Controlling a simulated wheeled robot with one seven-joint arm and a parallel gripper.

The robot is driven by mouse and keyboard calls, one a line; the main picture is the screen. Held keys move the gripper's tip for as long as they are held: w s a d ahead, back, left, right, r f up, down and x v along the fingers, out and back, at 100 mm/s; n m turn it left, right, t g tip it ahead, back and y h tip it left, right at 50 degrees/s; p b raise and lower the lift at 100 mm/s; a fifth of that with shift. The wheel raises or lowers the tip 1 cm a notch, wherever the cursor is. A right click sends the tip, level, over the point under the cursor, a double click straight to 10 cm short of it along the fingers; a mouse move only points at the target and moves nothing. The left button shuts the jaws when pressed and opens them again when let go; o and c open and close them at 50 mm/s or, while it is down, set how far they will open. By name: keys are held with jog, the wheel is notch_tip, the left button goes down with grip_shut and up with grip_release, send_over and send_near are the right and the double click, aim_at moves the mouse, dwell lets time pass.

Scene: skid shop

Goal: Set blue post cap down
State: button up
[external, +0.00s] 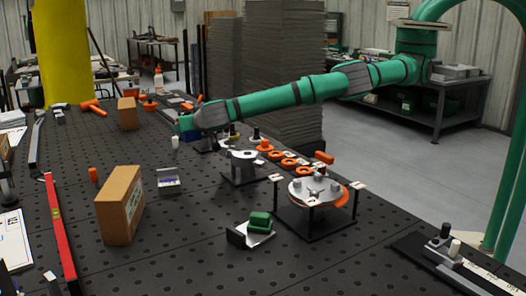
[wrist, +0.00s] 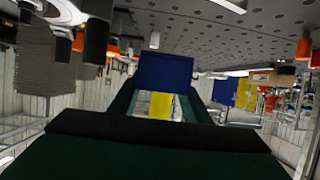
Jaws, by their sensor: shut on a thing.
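The blue post cap shows as a dark blue block (wrist: 163,74) in the middle of the wrist view, at the far end of my gripper's two dark fingers. My gripper (external: 186,130) is shut on it. In the external view the blue cap (external: 187,122) is a small patch at the left end of my green arm, above the perforated table. My gripper's fingers are small and partly hidden there. I cannot tell whether the cap touches anything below it.
The dark perforated table (external: 190,250) holds a cardboard box (external: 119,205), a grey fixture (external: 242,165), a round fixture with orange parts (external: 315,192), and a red level (external: 60,230). Orange rings (external: 290,163) lie behind the fixtures.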

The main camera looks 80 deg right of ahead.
aim_at(191, 172)
notch_tip(191, 172, down, 13)
jog(key=shift+r, duration=0.2)
dwell(0.3)
jog(key=shift+f, duration=0.2)
jog(key=o, duration=0.7)
jog(key=shift+o, duration=0.2)
jog(key=shift+r, duration=0.2)
jog(key=v, duration=1)
jog(key=shift+s+a+r, duration=0.1)
jog(key=shift+s+a, duration=0.15)
jog(key=shift+o, duration=0.4)
jog(key=shift+s+a+r, duration=0.15)
jog(key=shift+s+a, duration=0.1)
jog(key=o, duration=0.3)
jog(key=shift+s+a+r, duration=0.1)
jog(key=shift+s+a, duration=0.05)
